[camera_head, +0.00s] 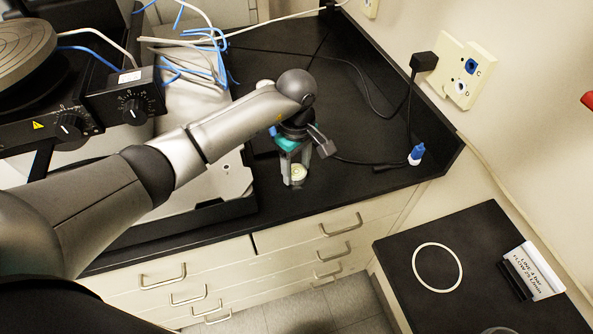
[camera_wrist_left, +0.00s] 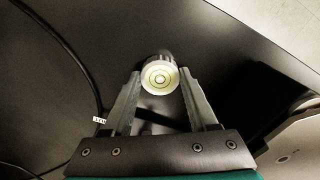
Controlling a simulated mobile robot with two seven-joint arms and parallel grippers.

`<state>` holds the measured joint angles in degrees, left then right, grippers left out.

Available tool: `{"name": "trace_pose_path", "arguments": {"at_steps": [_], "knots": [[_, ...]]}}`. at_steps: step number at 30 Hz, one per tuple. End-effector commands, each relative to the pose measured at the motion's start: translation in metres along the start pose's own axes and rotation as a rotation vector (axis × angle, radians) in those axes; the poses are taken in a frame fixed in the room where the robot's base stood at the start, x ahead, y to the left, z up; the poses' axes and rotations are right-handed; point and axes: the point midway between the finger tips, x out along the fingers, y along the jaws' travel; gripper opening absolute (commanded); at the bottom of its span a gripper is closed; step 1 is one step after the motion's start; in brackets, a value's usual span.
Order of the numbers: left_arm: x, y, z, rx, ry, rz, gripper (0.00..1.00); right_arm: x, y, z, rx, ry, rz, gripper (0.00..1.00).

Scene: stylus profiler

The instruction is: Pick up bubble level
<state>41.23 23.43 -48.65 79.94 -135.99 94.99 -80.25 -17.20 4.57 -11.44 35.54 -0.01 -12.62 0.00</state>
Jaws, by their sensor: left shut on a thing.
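The bubble level (camera_head: 299,172) is a small round piece with a pale yellow-green face. In the left wrist view the bubble level (camera_wrist_left: 160,77) shows its ringed vial, facing the camera, between the two fingertips. My left gripper (camera_head: 294,178) points down over the front of the black counter and is shut on the bubble level. The fingers of my left gripper (camera_wrist_left: 160,82) lie on either side of its rim. I cannot tell whether the level touches the counter. My right gripper is not in view.
The black counter (camera_head: 345,120) is mostly clear behind the gripper, with a black cable (camera_head: 365,95) across it. A small blue-and-white bottle (camera_head: 416,154) stands to the right. The profiler instrument (camera_head: 125,105) stands to the left. A white ring (camera_head: 437,267) lies on the lower right surface.

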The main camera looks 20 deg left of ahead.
Motion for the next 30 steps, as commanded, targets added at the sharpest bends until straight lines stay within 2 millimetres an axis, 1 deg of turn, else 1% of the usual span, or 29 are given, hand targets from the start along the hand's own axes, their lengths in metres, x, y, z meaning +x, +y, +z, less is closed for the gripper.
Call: {"name": "trace_pose_path", "arguments": {"at_steps": [5,8,14,23,30], "knots": [[-0.003,0.000,0.000,0.000,0.000,0.001,0.02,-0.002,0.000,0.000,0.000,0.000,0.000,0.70],[-0.008,0.000,0.000,0.000,0.001,0.001,0.02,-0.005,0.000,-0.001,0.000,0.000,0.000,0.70],[-0.027,0.001,0.000,0.001,0.002,0.002,0.02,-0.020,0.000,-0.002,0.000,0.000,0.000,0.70],[-0.071,0.000,-0.001,0.001,0.002,0.001,0.02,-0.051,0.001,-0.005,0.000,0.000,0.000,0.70],[-0.117,0.001,-0.001,0.000,0.002,0.002,0.02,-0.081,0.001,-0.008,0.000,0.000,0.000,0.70]]}}
